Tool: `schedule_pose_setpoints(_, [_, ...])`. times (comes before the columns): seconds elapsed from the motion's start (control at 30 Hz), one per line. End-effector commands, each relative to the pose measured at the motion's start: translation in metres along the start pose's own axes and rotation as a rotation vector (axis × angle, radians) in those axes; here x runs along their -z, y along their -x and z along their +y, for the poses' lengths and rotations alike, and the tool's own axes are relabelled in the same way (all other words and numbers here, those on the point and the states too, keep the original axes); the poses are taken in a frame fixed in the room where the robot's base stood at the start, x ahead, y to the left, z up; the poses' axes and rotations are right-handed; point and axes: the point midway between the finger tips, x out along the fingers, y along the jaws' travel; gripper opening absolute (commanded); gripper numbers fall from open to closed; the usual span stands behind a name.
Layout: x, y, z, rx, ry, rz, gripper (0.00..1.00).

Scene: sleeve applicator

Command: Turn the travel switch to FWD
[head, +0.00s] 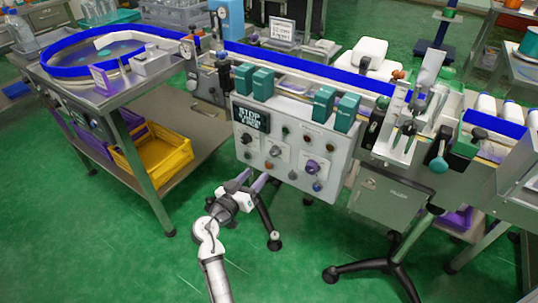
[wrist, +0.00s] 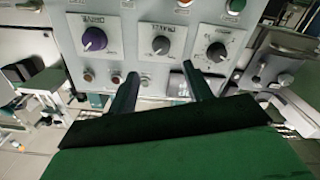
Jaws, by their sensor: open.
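In the head view my gripper (head: 255,178) is just below and in front of the panel, apart from the knob.
A purple knob (wrist: 94,39) and a black knob (wrist: 216,51) flank the switch closely. Small push buttons (wrist: 116,80) sit near the fingertips. A display (head: 251,117) is at the panel's upper left. Tripod legs (head: 265,215) stand beneath; green floor is open in front.

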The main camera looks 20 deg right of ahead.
Motion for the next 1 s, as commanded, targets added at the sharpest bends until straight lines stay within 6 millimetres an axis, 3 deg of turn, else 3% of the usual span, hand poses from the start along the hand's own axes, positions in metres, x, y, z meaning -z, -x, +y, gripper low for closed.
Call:
schedule_pose_setpoints(0.3, [0.004, -0.069, 0.001, 0.000, 0.001, 0.002, 0.50])
schedule_pose_setpoints(0.5, [0.003, -0.094, 0.000, 0.001, 0.000, 0.002, 0.50])
schedule_pose_setpoints(0.9, [0.001, -0.102, -0.001, 0.004, -0.001, 0.003, 0.50])
schedule_pose_setpoints(1.0, [0.001, -0.102, -0.001, 0.004, -0.001, 0.003, 0.40])
